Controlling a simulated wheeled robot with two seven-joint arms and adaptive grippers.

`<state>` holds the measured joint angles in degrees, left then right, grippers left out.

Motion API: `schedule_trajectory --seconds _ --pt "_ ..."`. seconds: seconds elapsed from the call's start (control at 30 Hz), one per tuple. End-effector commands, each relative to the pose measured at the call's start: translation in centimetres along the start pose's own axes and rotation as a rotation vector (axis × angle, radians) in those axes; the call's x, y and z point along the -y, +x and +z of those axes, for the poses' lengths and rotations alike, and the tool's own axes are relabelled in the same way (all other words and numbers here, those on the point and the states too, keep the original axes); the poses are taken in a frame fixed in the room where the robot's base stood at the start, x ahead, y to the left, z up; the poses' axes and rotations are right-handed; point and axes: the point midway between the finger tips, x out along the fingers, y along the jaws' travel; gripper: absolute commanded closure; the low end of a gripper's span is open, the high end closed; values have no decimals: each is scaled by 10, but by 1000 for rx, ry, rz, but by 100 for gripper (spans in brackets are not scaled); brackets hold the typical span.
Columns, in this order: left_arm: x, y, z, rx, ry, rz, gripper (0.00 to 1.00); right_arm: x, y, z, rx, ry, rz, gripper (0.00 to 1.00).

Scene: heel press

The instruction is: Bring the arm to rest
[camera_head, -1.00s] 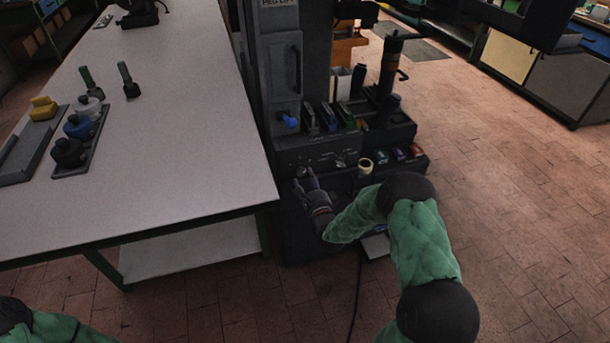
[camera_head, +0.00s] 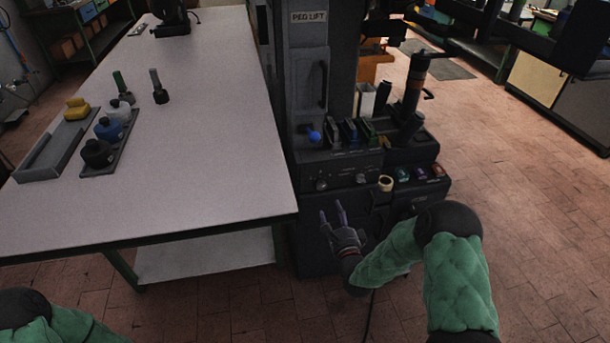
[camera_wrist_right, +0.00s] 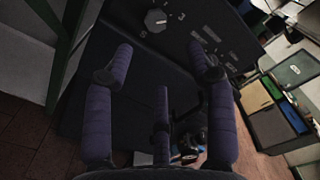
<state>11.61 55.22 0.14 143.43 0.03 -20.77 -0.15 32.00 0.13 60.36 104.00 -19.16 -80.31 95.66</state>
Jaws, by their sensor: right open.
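My right gripper (camera_head: 333,217) is open and empty, in front of the lower front of the dark machine labelled PEG LIFT (camera_head: 309,17). No object lies between its fingers. In the right wrist view its purple padded fingers (camera_wrist_right: 160,80) are spread apart, with the dark panel and its knob (camera_wrist_right: 156,20) beyond them. My left arm shows only as a green sleeve at the bottom left of the head view. Its gripper is outside the picture.
The grey-topped table (camera_head: 215,165) stands left of my right gripper, its corner near the machine. The machine carries a blue-knobbed lever (camera_head: 314,136) and a tape roll (camera_head: 386,183). Brick floor (camera_head: 520,190) is clear at right.

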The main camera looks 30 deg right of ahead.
Motion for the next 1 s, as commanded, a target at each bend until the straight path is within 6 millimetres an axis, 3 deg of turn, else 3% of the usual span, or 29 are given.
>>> schedule_trajectory --seconds 0.27,0.43,0.57,0.77,1.0 --pt "-1 -3 0 0 0 0 60 -11 0 5 0 -42 51 44" --pt "-5 -15 1 0 0 0 60 -59 -7 24 28 -229 269 44" --pt "-9 -25 1 0 0 0 60 -107 -28 45 109 -428 487 44" --pt "-14 -39 1 0 0 0 60 -172 -85 76 337 -724 796 44" --pt "-20 -56 2 0 0 0 60 -223 -184 110 761 -1025 1089 44"
